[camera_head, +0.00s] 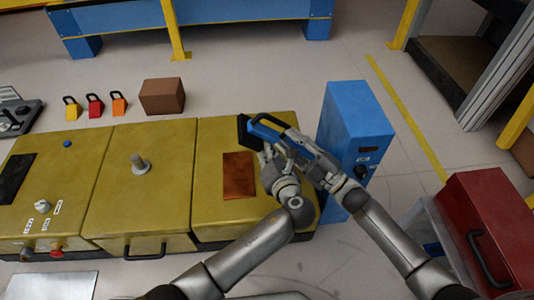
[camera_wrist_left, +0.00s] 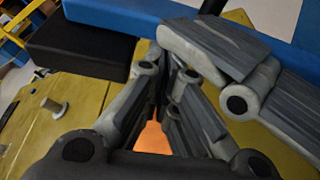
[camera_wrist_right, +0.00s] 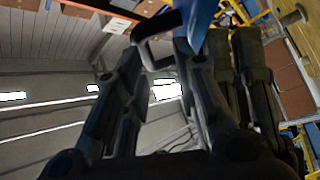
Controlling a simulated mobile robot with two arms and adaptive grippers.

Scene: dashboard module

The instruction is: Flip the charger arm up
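The charger arm, a blue bar (camera_head: 270,120) with a black block (camera_head: 243,132) at its left end, lies over the back right of the olive dashboard module (camera_head: 215,205). In the left wrist view the blue bar (camera_wrist_left: 125,15) crosses the top and the black block (camera_wrist_left: 80,48) is at upper left. My left gripper (camera_head: 267,148) is close in front of the bar, its fingertips (camera_wrist_left: 167,58) nearly together with nothing visible between them. My right gripper (camera_head: 285,138) is beside it at the bar. Its fingers (camera_wrist_right: 155,55) are apart, near a dark U-shaped handle (camera_wrist_right: 145,42); contact is unclear.
A blue box (camera_head: 345,120) stands right of the module. A copper plate (camera_head: 239,175) and a grey knob post (camera_head: 140,165) are on the module top. A brown box (camera_head: 162,96) and several padlocks are behind. A red case (camera_head: 490,225) is at lower right.

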